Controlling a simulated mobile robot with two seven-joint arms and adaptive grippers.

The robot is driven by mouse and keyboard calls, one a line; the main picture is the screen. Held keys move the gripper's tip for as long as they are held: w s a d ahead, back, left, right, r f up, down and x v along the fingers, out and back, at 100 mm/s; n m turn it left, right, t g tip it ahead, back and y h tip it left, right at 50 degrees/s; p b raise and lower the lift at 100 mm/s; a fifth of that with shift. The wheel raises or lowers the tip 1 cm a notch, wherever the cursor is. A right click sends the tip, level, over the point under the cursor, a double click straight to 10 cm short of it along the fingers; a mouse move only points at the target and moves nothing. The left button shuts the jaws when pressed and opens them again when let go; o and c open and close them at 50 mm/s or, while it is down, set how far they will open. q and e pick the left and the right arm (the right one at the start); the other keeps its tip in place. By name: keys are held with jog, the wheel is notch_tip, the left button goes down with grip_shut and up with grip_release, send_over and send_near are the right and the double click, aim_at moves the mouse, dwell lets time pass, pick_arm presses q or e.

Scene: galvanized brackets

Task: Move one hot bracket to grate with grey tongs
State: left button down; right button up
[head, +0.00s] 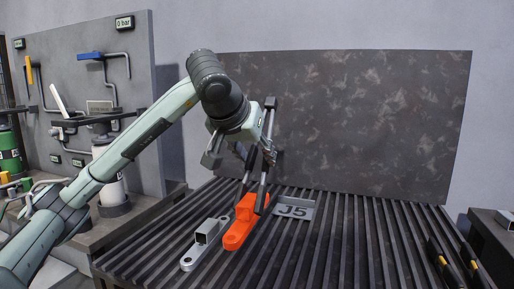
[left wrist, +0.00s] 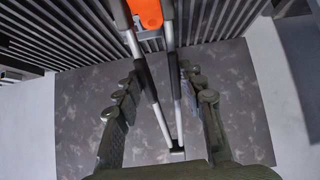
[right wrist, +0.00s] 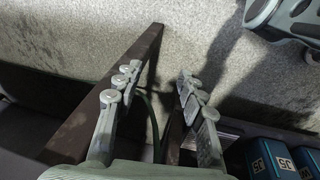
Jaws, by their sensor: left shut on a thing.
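My left gripper (head: 248,152) is shut on the grey tongs (left wrist: 149,80), which have silver arms and dark grips. The tongs point down at the glowing orange hot bracket (head: 240,228), with a tip on either side of its upright part. The bracket also shows at the top of the left wrist view (left wrist: 148,14). It is on or just above the slatted grate (head: 345,245); I cannot tell which. A plain grey bracket (head: 204,238) lies to its left. My right gripper (right wrist: 158,76) is open and empty, away from the grate.
Dark tongs with yellow bands (head: 441,263) lie at the right. A mottled dark panel (head: 370,120) stands behind. Blue boxes (right wrist: 265,158) show below my right gripper.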

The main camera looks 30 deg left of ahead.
pick_arm(q)
notch_tip(320, 180, down, 3)
jog(key=shift+f, duration=0.1)
notch_tip(320, 180, down, 3)
jog(key=shift+f+b, duration=0.1)
jog(key=shift+b, duration=1.05)
jog(key=shift+f, duration=0.2)
pick_arm(e)
jog(key=w+a+r, duration=0.1)
jog(key=w+r, duration=0.3)
jog(key=r, duration=0.4)
jog(key=shift+t, duration=0.4)
pick_arm(q)
jog(key=c, duration=1.4)
grip_release()
jog(key=shift+o, duration=0.2)
pick_arm(e)
jog(key=shift+r, duration=0.15)
